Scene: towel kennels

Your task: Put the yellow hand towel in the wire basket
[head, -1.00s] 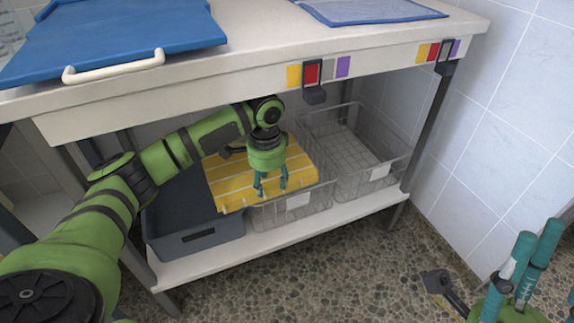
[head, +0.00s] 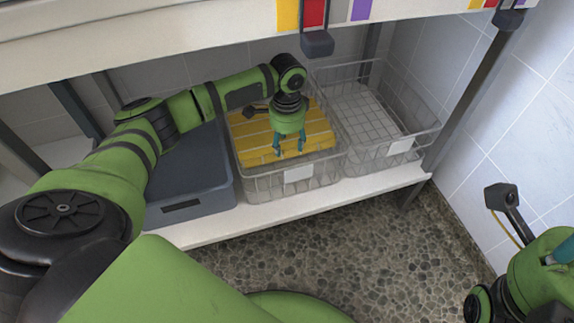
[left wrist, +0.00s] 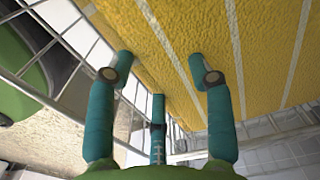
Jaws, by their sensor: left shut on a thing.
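The yellow hand towel (head: 258,146), with pale stripes, lies flat within the outline of the middle wire basket (head: 262,189) in the head view. I cannot tell whether it rests on the basket's floor. My left gripper (head: 289,153) points down over the towel's front part and is shut on it. In the left wrist view, the towel (left wrist: 265,45) fills the top, with the fingers (left wrist: 165,70) against it and basket wires beside it. My right gripper (head: 562,250) is only partly in view at the right edge; its fingertips are cut off.
An empty second wire basket (head: 410,157) stands right of the middle one. A dark grey bin (head: 188,208) stands left. All sit on a low white shelf (head: 350,199) under a counter (head: 190,37), which limits room above. A table leg (head: 470,95) stands at right.

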